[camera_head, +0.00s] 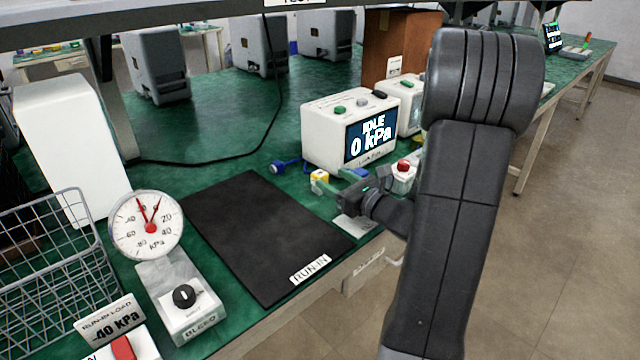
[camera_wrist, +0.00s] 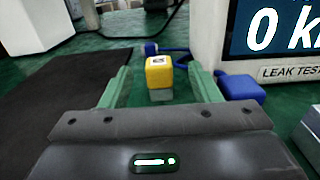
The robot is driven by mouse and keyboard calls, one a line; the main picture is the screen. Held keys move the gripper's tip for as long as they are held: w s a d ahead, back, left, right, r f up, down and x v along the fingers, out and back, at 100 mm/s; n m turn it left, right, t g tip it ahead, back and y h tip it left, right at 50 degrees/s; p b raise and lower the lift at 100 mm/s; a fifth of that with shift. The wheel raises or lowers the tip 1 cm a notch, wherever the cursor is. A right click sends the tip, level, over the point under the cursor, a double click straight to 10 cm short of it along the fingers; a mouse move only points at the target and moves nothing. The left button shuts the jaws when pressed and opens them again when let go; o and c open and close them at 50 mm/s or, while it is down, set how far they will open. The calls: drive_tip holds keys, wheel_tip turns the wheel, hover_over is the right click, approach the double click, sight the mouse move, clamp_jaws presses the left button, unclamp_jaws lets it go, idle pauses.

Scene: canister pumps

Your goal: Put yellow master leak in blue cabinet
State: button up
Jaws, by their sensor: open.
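The yellow master leak (camera_head: 320,176) is a small yellow block with a pale label on top, on the green bench in front of the leak tester. In the wrist view the yellow block (camera_wrist: 159,74) stands upright ahead, between the two green fingers. My gripper (camera_head: 336,181) is open and low over the bench; in the wrist view its fingers (camera_wrist: 160,88) lie either side of the block with gaps. I cannot tell how far the tips reach past it. No blue cabinet shows in either view.
The leak tester (camera_head: 351,130) reads IDLE 0 kPa and stands just behind. A blue fitting (camera_wrist: 240,87) is close right of my fingers; another blue fitting (camera_head: 286,166) lies left of the tester. A black run-in mat (camera_head: 262,235), a gauge (camera_head: 146,226) and a wire basket (camera_head: 55,265) are left.

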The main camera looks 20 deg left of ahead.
sight(325, 176)
drive_tip(key=x, duration=0.5)
drive_tip(key=shift+a+f+b, duration=0.3)
drive_tip(key=shift+a+b, duration=0.1)
drive_tip(key=shift+r, duration=0.1)
drive_tip(key=c, duration=1.2)
